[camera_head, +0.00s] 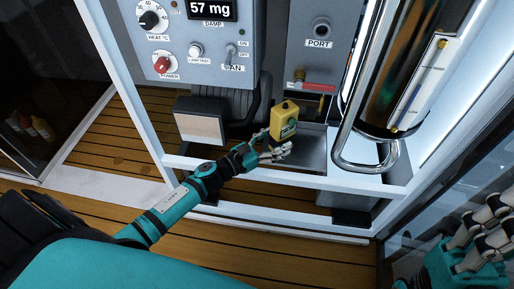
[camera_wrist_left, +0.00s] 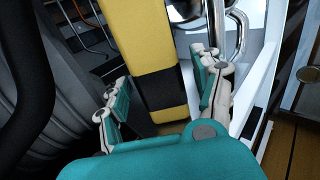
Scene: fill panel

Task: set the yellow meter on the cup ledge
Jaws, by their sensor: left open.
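The yellow meter (camera_head: 284,118) is a small upright yellow block with a dark knob on top. It is at the left side of the grey recessed ledge (camera_head: 314,150) under the port; I cannot tell whether its base touches the ledge. My left gripper (camera_head: 276,149) is just in front of and below the meter. In the left wrist view the meter (camera_wrist_left: 147,50) shows as a tall yellow body with a black band. It stands between the two spread fingers of the left gripper (camera_wrist_left: 160,100), with no clear contact. My right gripper (camera_head: 484,228) is at the lower right edge, partly cut off.
A grey control box (camera_head: 208,45) with knobs and a display reading 57 mg is above left. A shiny curved metal handle (camera_head: 366,165) and a sight-glass cylinder stand close on the right. A white frame rail (camera_head: 290,181) runs along the front.

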